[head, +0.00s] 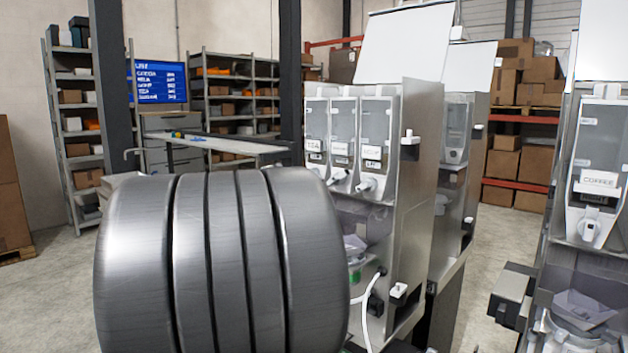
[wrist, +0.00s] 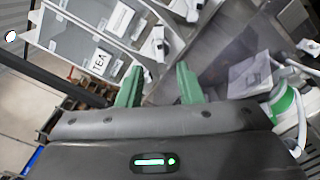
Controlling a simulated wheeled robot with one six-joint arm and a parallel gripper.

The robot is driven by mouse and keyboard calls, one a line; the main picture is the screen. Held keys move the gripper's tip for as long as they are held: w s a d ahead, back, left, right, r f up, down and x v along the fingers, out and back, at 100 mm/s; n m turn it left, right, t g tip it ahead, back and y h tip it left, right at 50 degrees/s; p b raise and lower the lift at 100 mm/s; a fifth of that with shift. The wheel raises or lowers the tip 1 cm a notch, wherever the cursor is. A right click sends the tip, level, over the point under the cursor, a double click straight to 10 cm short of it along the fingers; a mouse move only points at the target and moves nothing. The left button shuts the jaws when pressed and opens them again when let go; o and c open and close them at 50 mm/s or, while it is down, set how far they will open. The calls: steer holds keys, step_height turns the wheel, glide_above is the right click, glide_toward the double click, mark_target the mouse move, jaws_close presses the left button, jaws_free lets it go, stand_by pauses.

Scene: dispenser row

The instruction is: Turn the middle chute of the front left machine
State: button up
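The front left machine (head: 405,215) has three clear canisters side by side, the left one labelled TEA. Its middle chute (head: 338,176) is a white spout below the middle canister's label. In the wrist view the machine appears tilted, and the middle chute (wrist: 158,43) shows beyond my fingertips. The right chute (head: 367,185) is farther up in the wrist view (wrist: 191,10). The TEA chute is partly hidden by my left finger there. My gripper (wrist: 158,84) has two green fingers, apart with nothing held, short of the chutes. My arm hides it in the head view.
Below the chutes is a clear bay with a grey paper-like piece (wrist: 250,75). A green-and-white part (wrist: 284,102) and white hose are right of my fingers. Another machine (head: 600,170), labelled COFFEE, stands right. A table (head: 215,142) and shelves are behind.

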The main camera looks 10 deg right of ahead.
mark_target(338, 178)
steer(key=x, duration=0.6)
steer(key=shift+p, duration=0.4)
jaws_close()
